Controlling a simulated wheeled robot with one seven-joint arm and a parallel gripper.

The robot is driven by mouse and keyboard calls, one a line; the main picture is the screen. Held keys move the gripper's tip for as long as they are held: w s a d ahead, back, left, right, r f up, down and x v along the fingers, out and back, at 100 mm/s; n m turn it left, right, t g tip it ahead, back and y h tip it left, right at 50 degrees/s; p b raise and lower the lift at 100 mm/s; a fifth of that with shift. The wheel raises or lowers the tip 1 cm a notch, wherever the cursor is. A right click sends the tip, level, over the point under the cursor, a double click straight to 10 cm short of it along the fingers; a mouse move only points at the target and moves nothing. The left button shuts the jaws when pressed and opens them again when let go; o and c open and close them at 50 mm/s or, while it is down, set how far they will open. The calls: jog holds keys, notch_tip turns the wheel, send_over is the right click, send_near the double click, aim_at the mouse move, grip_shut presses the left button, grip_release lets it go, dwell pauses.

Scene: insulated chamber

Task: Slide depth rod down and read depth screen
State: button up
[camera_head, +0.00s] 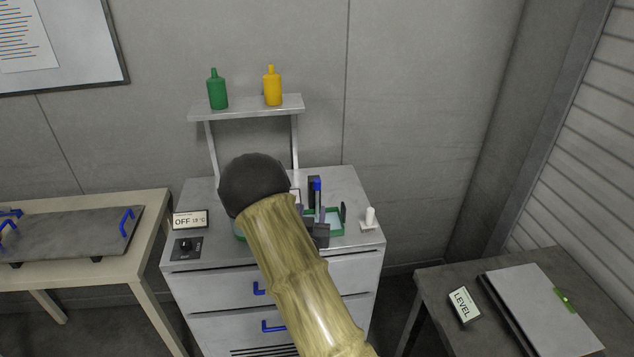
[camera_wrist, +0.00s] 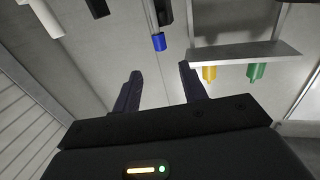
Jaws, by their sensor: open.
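A dark upright rod with a blue top (camera_head: 317,185) stands on the grey cabinet. Its blue end also shows in the wrist view (camera_wrist: 158,42), ahead of my fingertips and apart from them. My gripper (camera_wrist: 160,72) is open and empty, its two dark fingers spread. In the head view my arm hides most of the gripper. A small white panel (camera_head: 296,194) stands beside the rod, mostly hidden by my arm; I cannot read it or tell if it is the depth screen.
A green-rimmed tray (camera_head: 334,231) lies around the rod's foot. A white peg (camera_head: 370,217) stands at right, an "OFF 18 °C" display (camera_head: 189,219) at left. A shelf (camera_head: 246,106) behind holds a green bottle (camera_head: 217,91) and a yellow bottle (camera_head: 272,88). A "LEVEL" sign (camera_head: 464,306) is on the right table.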

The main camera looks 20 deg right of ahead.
aim_at(317, 186)
jog(key=p+x, duration=0.4)
jog(key=x, duration=1)
grip_shut()
